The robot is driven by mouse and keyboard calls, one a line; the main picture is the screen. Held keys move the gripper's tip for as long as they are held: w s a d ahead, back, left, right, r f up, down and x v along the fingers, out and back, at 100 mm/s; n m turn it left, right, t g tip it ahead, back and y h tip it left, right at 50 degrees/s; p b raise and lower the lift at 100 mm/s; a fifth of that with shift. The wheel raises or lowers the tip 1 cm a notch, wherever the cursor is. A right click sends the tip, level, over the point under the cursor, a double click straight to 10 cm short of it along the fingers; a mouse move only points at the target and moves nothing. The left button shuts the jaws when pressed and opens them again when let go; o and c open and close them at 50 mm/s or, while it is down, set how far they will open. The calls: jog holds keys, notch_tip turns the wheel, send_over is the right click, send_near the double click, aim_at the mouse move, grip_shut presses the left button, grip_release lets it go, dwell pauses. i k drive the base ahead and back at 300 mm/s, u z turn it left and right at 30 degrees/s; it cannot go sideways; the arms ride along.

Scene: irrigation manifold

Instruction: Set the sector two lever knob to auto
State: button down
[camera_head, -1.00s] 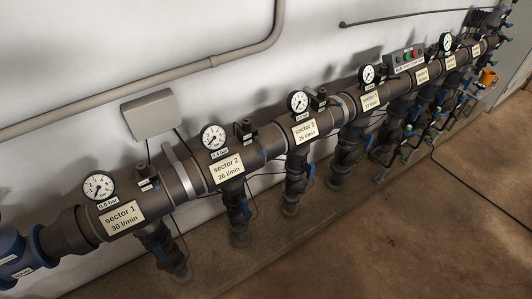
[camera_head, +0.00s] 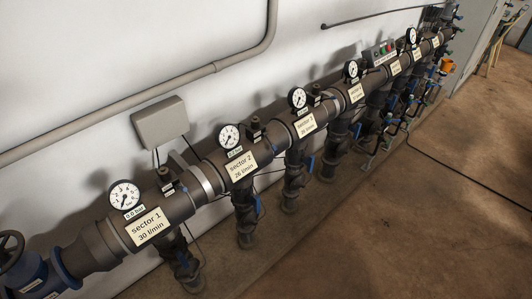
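The sector 2 section of the dark manifold pipe carries a cream label (camera_head: 241,167) reading "sector 2, 26 l/min". A round white gauge (camera_head: 229,136) stands on top, left of a small dark valve unit (camera_head: 255,127). Any lever knob on that unit is too small to make out, and so is its setting. A branch pipe (camera_head: 246,212) with a blue part drops from the section to the floor. My gripper is not in view.
The manifold runs along a white wall from a blue valve (camera_head: 35,276) at lower left to upper right. The sector 1 label (camera_head: 150,226) is nearest. A grey box (camera_head: 160,122) hangs behind. Brown floor (camera_head: 400,220) at right is clear except for a dark hose.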

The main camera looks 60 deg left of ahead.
aim_at(265, 134)
jog(key=k, duration=1.95)
jog(key=u, duration=1.4)
jog(key=i, duration=0.95)
jog(key=z, duration=0.1)
